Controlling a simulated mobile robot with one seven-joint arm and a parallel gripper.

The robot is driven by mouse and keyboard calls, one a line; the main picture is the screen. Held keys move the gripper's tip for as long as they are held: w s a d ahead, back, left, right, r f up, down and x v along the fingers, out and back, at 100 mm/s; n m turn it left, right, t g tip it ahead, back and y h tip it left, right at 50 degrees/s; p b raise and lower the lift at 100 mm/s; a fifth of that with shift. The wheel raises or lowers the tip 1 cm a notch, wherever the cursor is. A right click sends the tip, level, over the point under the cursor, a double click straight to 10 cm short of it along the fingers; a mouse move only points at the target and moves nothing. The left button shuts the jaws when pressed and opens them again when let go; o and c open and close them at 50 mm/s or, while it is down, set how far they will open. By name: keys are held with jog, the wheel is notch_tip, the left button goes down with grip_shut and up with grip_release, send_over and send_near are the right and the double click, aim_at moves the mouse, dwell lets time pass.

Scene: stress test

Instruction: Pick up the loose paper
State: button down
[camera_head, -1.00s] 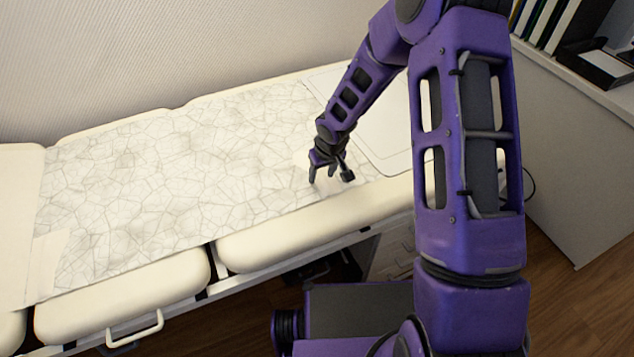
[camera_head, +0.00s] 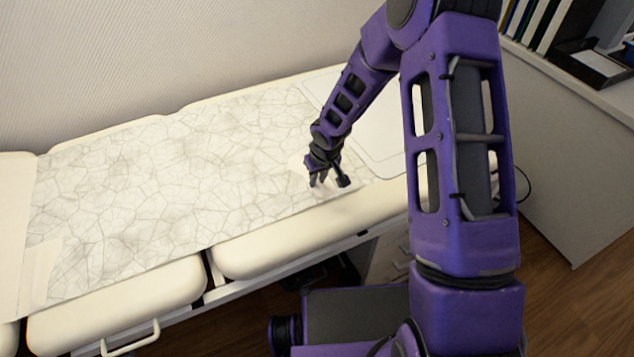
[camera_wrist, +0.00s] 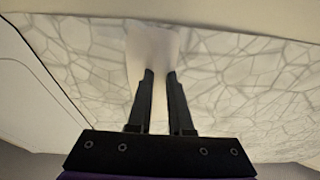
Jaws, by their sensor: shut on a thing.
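A small plain whitish sheet, the loose paper (camera_wrist: 152,42), shows in the wrist view at and between my fingertips. In the head view, a pale patch of the paper (camera_head: 297,165) shows just left of my gripper (camera_head: 318,182). My gripper (camera_wrist: 160,74) points down at the bed near its front edge and is shut on the paper, with a narrow gap between the fingers. Part of the paper is hidden by the fingers. It lies over a long crinkle-patterned cover (camera_head: 150,190) spread on the cream padded bed (camera_head: 300,245).
A flat white panel (camera_head: 385,140) lies on the bed right of my gripper, partly behind my arm. A wall (camera_head: 150,60) stands behind the bed. A cabinet (camera_head: 570,165) with binders stands at the right. The cover's left part is clear.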

notch_tip(320, 180, up, 10)
jog(key=p, duration=0.3)
notch_tip(320, 180, up, 6)
jog(key=p, duration=0.4)
send_over(318, 182)
